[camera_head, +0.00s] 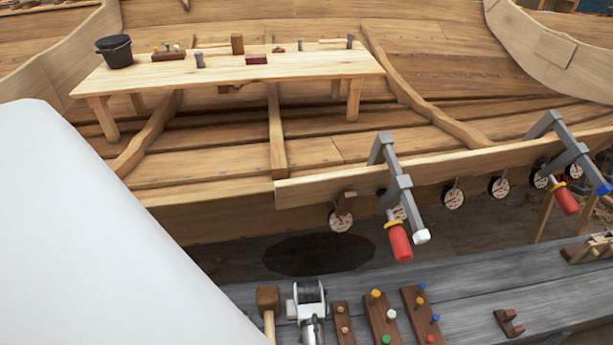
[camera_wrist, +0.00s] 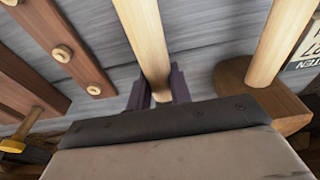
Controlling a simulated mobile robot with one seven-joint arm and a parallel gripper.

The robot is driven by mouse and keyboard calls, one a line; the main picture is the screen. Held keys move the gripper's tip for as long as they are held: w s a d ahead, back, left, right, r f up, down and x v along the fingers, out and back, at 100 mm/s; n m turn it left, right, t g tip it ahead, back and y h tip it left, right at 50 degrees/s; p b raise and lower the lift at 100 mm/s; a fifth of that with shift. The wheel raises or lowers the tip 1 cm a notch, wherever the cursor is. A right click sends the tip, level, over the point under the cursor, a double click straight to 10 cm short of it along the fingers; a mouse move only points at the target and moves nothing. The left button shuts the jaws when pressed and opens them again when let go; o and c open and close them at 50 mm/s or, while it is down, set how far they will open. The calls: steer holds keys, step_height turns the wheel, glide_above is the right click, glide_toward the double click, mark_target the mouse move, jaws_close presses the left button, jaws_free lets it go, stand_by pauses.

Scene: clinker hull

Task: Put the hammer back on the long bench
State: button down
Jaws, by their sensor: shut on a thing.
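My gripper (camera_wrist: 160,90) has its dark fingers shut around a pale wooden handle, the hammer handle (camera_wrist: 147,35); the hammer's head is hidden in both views. In the head view my gripper (camera_head: 310,322) is low over the grey bench near the robot, just right of a wooden mallet (camera_head: 268,297). The mallet also shows in the wrist view (camera_wrist: 262,95), close beside the held handle. The long bench (camera_head: 290,70) is pale wood and stands far off at the upper left, inside the hull.
The long bench bears a dark bucket (camera_head: 116,51), a wooden block (camera_head: 237,44) and several small tools. Bare room shows on its front strip. Red-handled clamps (camera_head: 399,240) grip the hull plank. Peg racks (camera_head: 382,318) lie right of my gripper on the grey bench (camera_head: 480,300).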

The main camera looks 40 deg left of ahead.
steer(key=c, duration=1.2)
jaws_free()
steer(key=shift+f, duration=0.1)
step_height(320, 180, up, 8)
steer(key=p, duration=0.7)
